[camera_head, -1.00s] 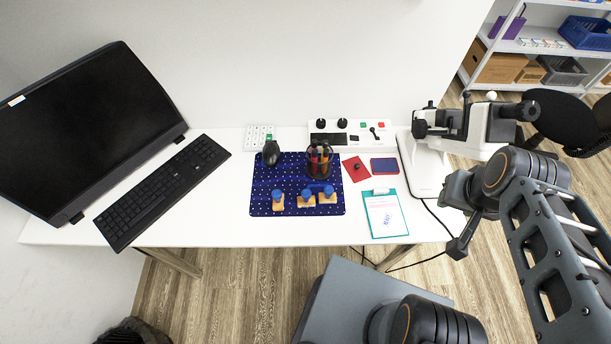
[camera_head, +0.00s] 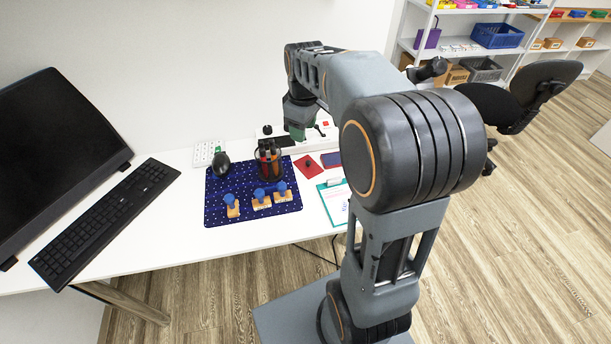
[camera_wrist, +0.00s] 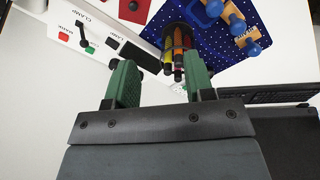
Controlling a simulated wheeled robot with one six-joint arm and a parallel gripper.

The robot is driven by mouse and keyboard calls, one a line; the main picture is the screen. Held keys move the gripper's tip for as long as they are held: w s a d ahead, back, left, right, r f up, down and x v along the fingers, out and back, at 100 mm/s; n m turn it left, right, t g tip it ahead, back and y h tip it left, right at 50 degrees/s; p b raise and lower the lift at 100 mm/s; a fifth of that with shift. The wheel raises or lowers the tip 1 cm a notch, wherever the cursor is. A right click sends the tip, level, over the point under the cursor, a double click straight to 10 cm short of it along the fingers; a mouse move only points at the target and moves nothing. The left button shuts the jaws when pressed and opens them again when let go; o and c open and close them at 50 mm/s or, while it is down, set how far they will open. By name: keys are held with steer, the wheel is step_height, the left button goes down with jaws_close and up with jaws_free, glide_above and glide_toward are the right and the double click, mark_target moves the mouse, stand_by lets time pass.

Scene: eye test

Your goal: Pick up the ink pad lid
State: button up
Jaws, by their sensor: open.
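The ink pad lid (camera_head: 304,169) is a flat red square with a small black knob, lying on the white desk. It lies right of the patterned mat and beside the blue ink pad (camera_head: 331,159). In the wrist view the lid (camera_wrist: 142,14) shows at the top edge, partly cut off. My gripper (camera_head: 298,133) hangs above the back of the desk, behind the lid and apart from it. Its two green fingers (camera_wrist: 160,82) are spread apart with nothing held between them. My arm covers part of the desk's right side.
A pen cup (camera_head: 268,160) stands left of the lid on the blue mat (camera_head: 222,178). Several blue-handled stamps (camera_head: 260,198) stand at its front. A teal clipboard (camera_head: 334,201) lies in front of the lid. A white control panel (camera_head: 283,132) lines the wall.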

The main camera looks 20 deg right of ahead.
steer(key=w+d+f+n+g+b, duration=0.1)
steer(key=w+d+f+n+b, duration=0.1)
steer(key=w+d+f+n, duration=0.3)
steer(key=m+b, duration=0.1)
glide_above(308, 162)
steer(key=f, duration=0.8)
steer(key=shift+w, duration=0.25)
steer(key=shift+s+f+b, duration=0.2)
steer(key=shift+f+b, duration=0.5)
steer(key=shift+f, duration=2.7)
jaws_close()
